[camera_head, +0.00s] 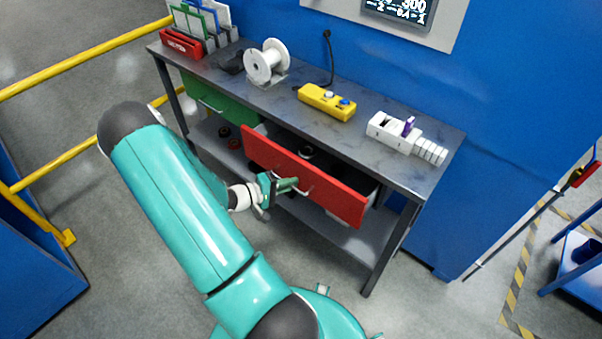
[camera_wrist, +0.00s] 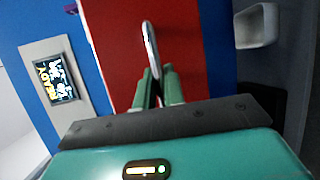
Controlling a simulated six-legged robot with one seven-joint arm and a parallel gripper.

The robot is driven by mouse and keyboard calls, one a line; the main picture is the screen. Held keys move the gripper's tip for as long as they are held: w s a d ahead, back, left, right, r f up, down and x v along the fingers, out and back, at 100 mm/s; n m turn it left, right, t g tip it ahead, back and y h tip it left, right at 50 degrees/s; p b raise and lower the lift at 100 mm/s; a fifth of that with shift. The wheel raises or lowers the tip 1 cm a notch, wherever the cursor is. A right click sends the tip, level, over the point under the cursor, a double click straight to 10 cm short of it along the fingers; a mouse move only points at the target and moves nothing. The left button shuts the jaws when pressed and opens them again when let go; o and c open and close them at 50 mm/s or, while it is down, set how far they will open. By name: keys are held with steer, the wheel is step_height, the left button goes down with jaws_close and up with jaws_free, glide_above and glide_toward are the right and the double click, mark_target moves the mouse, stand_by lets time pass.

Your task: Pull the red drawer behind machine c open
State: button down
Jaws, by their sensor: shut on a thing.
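The red drawer (camera_head: 330,188) under the workbench is pulled partly out, and its dark inside shows behind the red front. My gripper (camera_head: 296,184) is at the middle of the drawer front, shut on the drawer's metal handle (camera_head: 304,190). In the wrist view the red drawer front (camera_wrist: 185,40) fills the middle, and the handle (camera_wrist: 150,48) runs down to the two green fingers of my gripper (camera_wrist: 158,82). The handle's held part is hidden between the fingers.
The workbench (camera_head: 285,101) carries a white spool (camera_head: 266,61), a yellow control box (camera_head: 327,102) and white blocks (camera_head: 392,133). A shut green drawer (camera_head: 220,101) is left of the red one. Yellow rails (camera_head: 85,62) stand at left.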

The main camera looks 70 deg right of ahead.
steer(key=w+a, duration=0.3)
steer(key=a, duration=0.4)
steer(key=shift+w+a, duration=0.3)
steer(key=shift+a, duration=0.05)
steer(key=c, duration=1.5)
jaws_free()
steer(key=v, duration=1.3)
steer(key=shift+w+a, duration=0.25)
steer(key=shift+s+r, duration=0.1)
steer(key=shift+r, duration=0.05)
